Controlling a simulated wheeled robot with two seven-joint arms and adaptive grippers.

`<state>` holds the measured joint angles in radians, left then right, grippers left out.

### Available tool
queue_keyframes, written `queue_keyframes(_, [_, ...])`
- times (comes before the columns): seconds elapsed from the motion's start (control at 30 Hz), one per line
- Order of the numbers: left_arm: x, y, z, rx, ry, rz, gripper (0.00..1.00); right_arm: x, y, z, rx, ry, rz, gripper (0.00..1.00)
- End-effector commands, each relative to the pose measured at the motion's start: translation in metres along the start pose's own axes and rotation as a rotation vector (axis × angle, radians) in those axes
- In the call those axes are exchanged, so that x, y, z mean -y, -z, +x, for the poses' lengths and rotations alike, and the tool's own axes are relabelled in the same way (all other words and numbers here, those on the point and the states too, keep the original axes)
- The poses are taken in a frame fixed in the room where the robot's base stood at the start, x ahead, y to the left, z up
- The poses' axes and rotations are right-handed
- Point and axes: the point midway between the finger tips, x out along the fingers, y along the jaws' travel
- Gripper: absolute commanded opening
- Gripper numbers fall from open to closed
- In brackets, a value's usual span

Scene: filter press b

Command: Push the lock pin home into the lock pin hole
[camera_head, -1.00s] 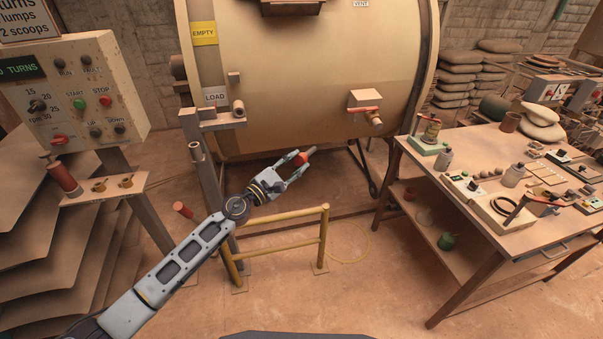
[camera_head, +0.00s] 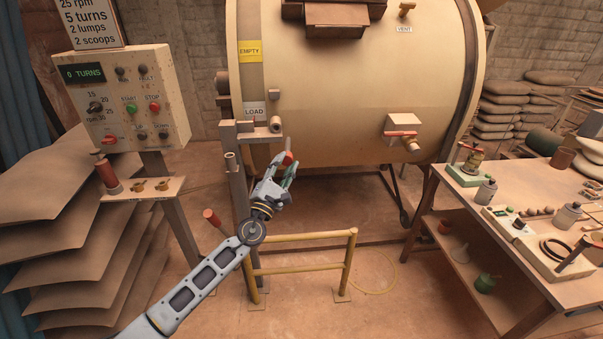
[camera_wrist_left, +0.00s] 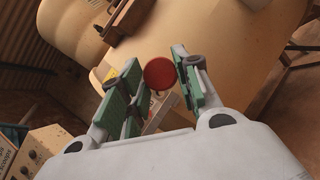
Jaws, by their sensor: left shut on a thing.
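My left gripper (camera_head: 284,170) is shut on the lock pin, whose red end (camera_head: 289,157) shows between its fingertips. In the left wrist view the pin's round red end (camera_wrist_left: 160,73) faces the camera between the green finger pads. The pin's shaft is hidden. The gripper is just below and right of a bracket (camera_head: 257,137) on a post beside the drum. A short round tube (camera_head: 275,124) sits at the bracket's right end, a little above the pin, and the two look apart. I cannot tell which opening is the lock pin hole. My right gripper is out of view.
The large cream drum (camera_head: 350,90) stands behind the gripper. A yellow rail (camera_head: 305,237) stands below it, near my forearm. A control panel (camera_head: 120,95) is at the left. A cluttered workbench (camera_head: 520,230) is at the right. Open floor lies between rail and bench.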

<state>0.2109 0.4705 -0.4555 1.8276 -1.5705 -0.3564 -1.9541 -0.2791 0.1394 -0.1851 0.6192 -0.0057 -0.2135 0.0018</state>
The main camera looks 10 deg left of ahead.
Motion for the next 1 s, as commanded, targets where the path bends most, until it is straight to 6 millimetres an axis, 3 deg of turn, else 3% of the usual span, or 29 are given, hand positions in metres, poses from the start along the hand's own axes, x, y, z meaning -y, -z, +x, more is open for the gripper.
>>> queue_keyframes(0.23, [-0.023,0.013,-0.008,-0.024,-0.072,0.044,0.00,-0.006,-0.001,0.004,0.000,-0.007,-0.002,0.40])
queue_keyframes(1.0, [-0.024,0.019,-0.003,-0.022,-0.079,0.063,0.00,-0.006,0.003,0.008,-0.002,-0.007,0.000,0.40])
